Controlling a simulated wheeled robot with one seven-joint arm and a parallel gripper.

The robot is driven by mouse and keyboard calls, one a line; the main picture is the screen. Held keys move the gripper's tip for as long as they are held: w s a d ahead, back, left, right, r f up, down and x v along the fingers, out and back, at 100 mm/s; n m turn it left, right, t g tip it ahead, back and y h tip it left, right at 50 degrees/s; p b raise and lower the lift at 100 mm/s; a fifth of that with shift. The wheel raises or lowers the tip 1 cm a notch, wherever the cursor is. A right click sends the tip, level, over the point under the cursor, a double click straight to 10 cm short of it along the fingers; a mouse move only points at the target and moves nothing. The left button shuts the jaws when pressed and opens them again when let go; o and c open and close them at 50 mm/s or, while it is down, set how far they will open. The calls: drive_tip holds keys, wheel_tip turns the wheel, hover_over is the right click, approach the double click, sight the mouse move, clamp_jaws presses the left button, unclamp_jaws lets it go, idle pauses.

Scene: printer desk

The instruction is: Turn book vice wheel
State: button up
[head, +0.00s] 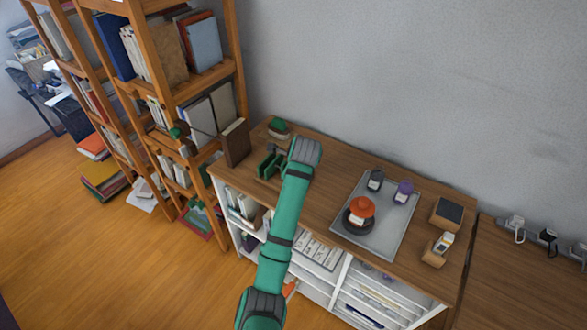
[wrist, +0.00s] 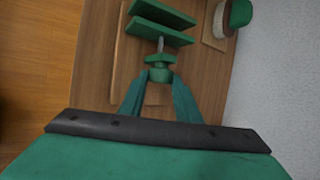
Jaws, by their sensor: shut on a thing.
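The green book vice (head: 268,166) stands near the left end of the desk top in the head view. In the wrist view its two green plates (wrist: 160,22) lie parallel with a gap between them. A metal screw runs from the plates to the small green wheel (wrist: 159,60). My gripper (wrist: 159,82) is shut on the wheel, with one finger on each side of it. In the head view my arm hides the wheel and the fingertips.
A green-topped brush (head: 278,126) lies behind the vice. A grey tray (head: 382,242) with an orange-topped item and small bottles is to the right. A brown book (head: 236,143) stands at the desk's left end, beside the wooden shelves (head: 172,86). The wall (head: 390,90) is behind.

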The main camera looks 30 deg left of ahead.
drive_tip(key=t, duration=0.2)
drive_tip(key=n+t, duration=0.1)
drive_tip(key=t, duration=0.1)
drive_tip(key=s+f+t+y, duration=0.1)
drive_tip(key=t, duration=0.1)
drive_tip(key=shift+n, duration=0.3)
drive_tip(key=shift+s+f+n+t+y, duration=0.1)
drive_tip(key=shift+f+n+t+y, duration=0.1)
drive_tip(key=shift+t, duration=0.4)
drive_tip(key=shift+s+f+n+t+y, duration=0.1)
drive_tip(key=shift+f+t, duration=0.05)
drive_tip(key=shift+t, duration=0.45)
drive_tip(key=shift+f+n+t+y, duration=0.15)
drive_tip(key=shift+n+t+y, duration=0.3)
drive_tip(key=shift+t, duration=1.05)
drive_tip(key=shift+w, duration=0.1)
drive_tip(key=o, duration=1.1)
drive_tip(key=shift+c, duration=0.2)
drive_tip(key=v, duration=1.1)
